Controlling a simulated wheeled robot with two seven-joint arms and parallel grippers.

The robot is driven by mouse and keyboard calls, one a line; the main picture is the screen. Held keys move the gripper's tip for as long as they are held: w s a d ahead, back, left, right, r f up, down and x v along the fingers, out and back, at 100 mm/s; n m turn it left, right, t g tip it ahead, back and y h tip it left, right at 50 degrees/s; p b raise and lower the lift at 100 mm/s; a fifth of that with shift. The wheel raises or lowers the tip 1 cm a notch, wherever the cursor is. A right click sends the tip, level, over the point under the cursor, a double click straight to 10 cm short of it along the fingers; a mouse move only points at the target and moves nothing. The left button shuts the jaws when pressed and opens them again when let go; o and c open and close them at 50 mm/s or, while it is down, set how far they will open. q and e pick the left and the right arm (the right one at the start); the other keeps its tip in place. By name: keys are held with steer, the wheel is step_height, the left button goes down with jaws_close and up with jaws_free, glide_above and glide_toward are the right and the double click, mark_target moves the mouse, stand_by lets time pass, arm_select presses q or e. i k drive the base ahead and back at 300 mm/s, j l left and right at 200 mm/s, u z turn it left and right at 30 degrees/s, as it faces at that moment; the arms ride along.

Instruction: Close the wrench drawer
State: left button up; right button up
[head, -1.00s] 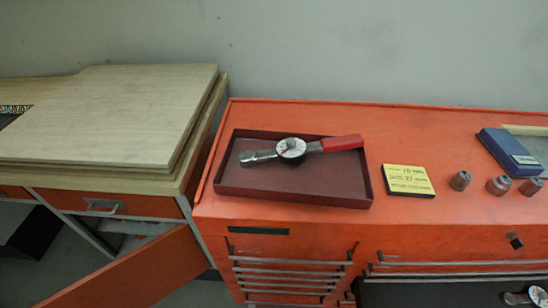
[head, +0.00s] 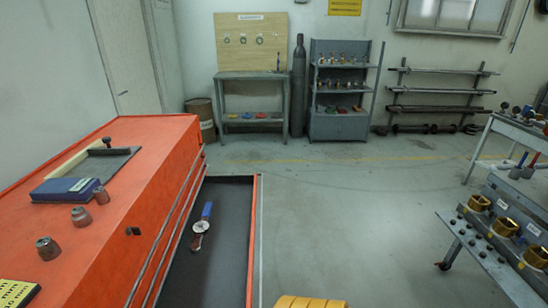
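The wrench drawer (head: 222,270) stands pulled out from the right side of the orange tool cabinet (head: 150,185). Its dark floor is in view, and its near end runs out of the bottom of the picture. A torque wrench with a blue handle and a round dial (head: 202,227) lies inside on the drawer floor. Neither of my grippers shows in the head view. A yellow piece (head: 310,302) at the bottom edge, just right of the drawer, is cut off, and I cannot tell what it is.
On the cabinet top are several sockets (head: 48,248), a blue case (head: 66,190) and a yellow note (head: 16,292). A grey rack with brass parts (head: 492,250) stands at the right. The floor (head: 345,220) between drawer and rack is clear. A workbench (head: 250,95) and shelf (head: 338,90) stand at the back.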

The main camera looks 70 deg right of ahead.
mark_target(221, 275)
steer(key=k+z, duration=0.1)
steer(key=z, duration=0.35)
steer(key=l+z, duration=0.15)
steer(key=z, duration=0.35)
steer(key=k+l+z, duration=0.1)
steer(key=z, duration=0.35)
steer(key=l+z, duration=0.15)
steer(key=z, duration=0.3)
